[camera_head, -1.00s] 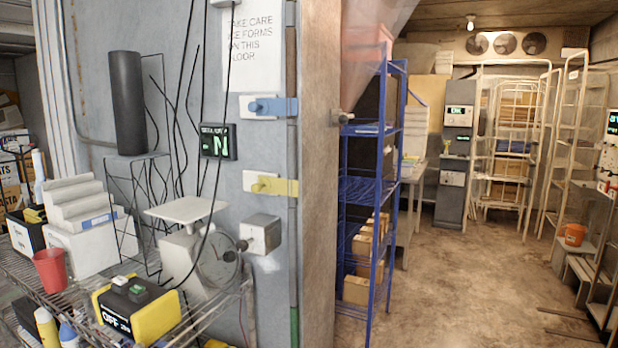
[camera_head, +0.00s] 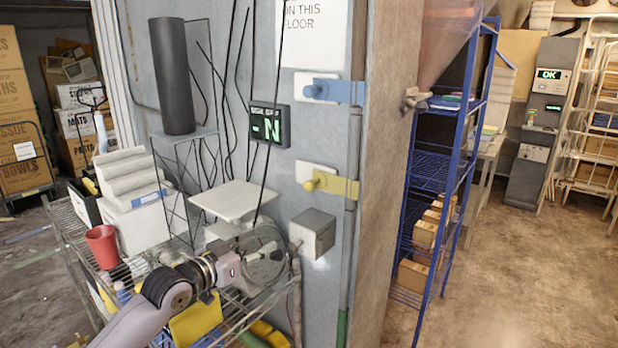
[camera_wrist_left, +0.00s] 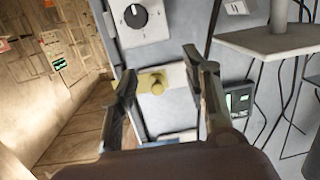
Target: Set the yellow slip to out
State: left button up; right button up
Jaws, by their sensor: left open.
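The yellow slip (camera_head: 340,186) is a flat yellow bar with a round knob at its left end. It lies across a white plate on the grey wall panel and reaches right to the vertical pipe at the edge. In the left wrist view the yellow slip (camera_wrist_left: 153,83) shows between the two fingers, apparently beyond them. My left gripper (camera_head: 258,264) is open, in front of the scale's round dial, below and left of the slip. In the left wrist view my left gripper (camera_wrist_left: 163,75) has its fingers spread and empty. My right gripper is not in view.
A blue slip (camera_head: 335,91) sits above the yellow one. A grey switch box (camera_head: 312,234) juts out below it. A scale with a white pan (camera_head: 233,200) stands left, on a wire shelf. Black cables hang in front of the wall. A blue rack (camera_head: 472,150) stands right.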

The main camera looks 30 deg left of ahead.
pick_arm(q)
jog(key=m+t+h, duration=0.1)
jog(key=t, duration=0.1)
send_near(306, 186)
jog(key=w+p, duration=0.2)
jog(key=w, duration=0.1)
jog(key=w+p, duration=0.2)
jog(key=w, duration=0.1)
jog(key=w+d+p, duration=0.1)
jog(key=w+p, duration=0.1)
jog(key=w, duration=0.2)
jog(key=shift+w+r+p, duration=0.15)
jog(key=shift+r+p, duration=0.1)
jog(key=shift+p, duration=0.1)
jog(key=shift+w, duration=0.4)
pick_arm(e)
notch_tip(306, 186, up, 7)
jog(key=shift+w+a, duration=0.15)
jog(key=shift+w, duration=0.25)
pick_arm(q)
jog(key=shift+c, duration=0.6)
grip_shut()
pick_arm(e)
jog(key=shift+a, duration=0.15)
pick_arm(q)
jog(key=shift+f, duration=0.1)
